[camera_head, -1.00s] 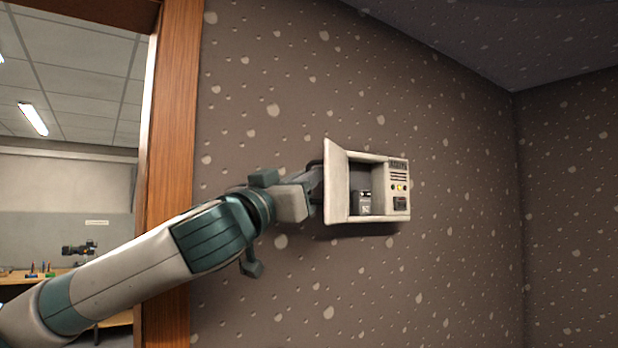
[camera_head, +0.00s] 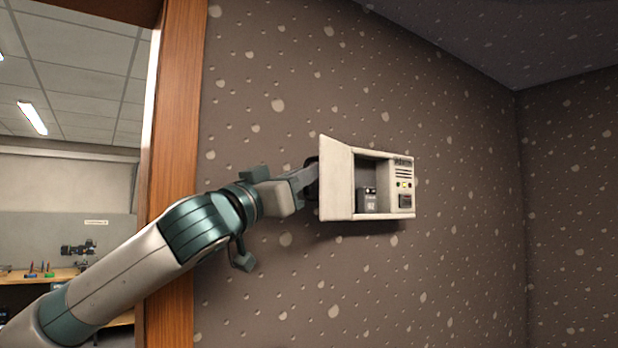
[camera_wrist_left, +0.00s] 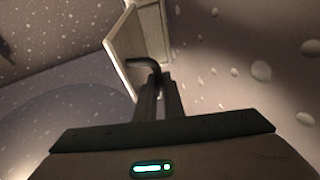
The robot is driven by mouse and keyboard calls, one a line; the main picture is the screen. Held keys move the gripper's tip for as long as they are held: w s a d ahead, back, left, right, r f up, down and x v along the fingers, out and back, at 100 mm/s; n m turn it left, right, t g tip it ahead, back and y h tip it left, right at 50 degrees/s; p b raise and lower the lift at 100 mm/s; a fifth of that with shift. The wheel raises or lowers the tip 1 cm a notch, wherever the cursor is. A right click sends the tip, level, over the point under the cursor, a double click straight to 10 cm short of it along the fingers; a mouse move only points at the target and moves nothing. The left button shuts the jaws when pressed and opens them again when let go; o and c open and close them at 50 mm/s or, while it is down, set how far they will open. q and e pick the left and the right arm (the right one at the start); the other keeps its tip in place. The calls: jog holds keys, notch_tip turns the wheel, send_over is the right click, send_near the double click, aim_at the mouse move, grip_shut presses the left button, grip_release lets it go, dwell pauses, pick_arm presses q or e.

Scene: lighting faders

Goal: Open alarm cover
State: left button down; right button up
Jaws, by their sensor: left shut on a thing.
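The alarm box (camera_head: 403,187) is a cream unit fixed to the speckled wall. Its cover (camera_head: 336,181) is hinged at the left and stands swung open, away from the box front. Inside the box a small dark grey block (camera_head: 368,203) with a pale marking shows. My left gripper (camera_head: 314,176) is at the left of the cover, its tips partly hidden behind it. In the left wrist view the fingers (camera_wrist_left: 160,88) are shut on the dark curved handle (camera_wrist_left: 143,63) of the cover. My right gripper is in no view.
A wooden door frame (camera_head: 174,180) stands left of the box, close to my left arm. Beyond it is a room with a desk (camera_head: 50,276) and small items. The wall right of and below the box is clear.

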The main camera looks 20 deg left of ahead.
pick_arm(q)
jog(key=shift+w+a, duration=0.5)
jog(key=shift+a, duration=0.1)
jog(key=shift+a, duration=0.1)
jog(key=c, duration=2.2)
grip_release()
jog(key=shift+w, duration=0.1)
jog(key=shift+o, duration=0.2)
jog(key=shift+f+b, duration=0.1)
jog(key=shift+b, duration=0.2)
